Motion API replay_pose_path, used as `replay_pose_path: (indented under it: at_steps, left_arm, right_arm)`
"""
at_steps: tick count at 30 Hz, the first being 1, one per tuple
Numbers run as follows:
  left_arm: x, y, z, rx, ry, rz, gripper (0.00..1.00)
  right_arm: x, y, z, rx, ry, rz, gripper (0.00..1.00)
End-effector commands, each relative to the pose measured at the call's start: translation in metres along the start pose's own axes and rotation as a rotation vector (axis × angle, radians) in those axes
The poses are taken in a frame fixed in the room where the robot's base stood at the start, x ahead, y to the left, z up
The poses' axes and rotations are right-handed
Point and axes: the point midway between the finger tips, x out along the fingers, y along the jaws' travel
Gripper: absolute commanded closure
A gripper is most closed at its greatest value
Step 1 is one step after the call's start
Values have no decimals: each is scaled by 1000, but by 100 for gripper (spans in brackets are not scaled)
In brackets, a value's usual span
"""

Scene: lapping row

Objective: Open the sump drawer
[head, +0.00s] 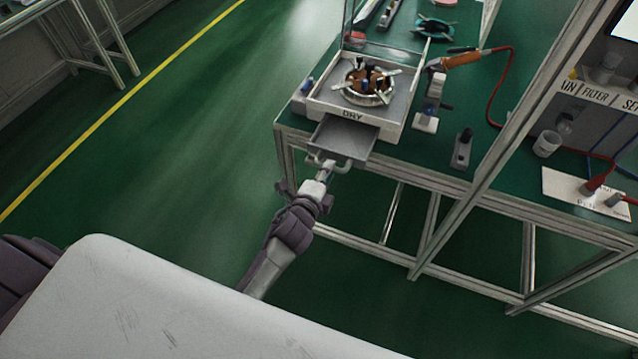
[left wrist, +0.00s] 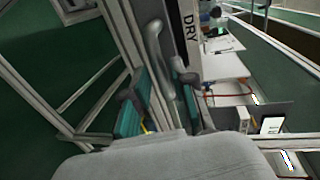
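The sump drawer (head: 345,139), a shallow grey tray, stands partly out of the front of the pale box marked DRY (head: 318,97). Its inside looks empty. Its handle (head: 333,163) is a curved grey bar, also large in the left wrist view (left wrist: 154,45). My left gripper (head: 324,174) is at the handle, below and in front of the drawer. My right gripper is not in view.
A round fixture (head: 369,86) sits on the box. A microscope-like stand (head: 431,100) and a small dark device (head: 462,149) stand to its right on the green bench (head: 400,160). Bench frame legs (head: 430,225) are below. The green floor to the left is clear.

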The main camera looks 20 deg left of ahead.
Motion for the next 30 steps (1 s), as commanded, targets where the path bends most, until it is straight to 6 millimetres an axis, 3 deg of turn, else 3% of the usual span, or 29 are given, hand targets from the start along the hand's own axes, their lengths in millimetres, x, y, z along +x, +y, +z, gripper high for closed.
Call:
replay_pose_path:
  at_steps: [9, 15, 21, 30]
  left_arm:
    - [-67, 1, 0, -1, 0, 3, 74]
    - [-98, 1, 0, -1, -1, 2, 74]
    - [-108, 0, 0, 0, -1, 1, 74]
    - [-108, 0, 0, 0, 0, 0, 74]
  right_arm:
    - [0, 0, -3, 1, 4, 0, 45]
    - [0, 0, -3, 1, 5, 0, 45]
    - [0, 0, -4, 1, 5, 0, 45]
    - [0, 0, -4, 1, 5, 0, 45]
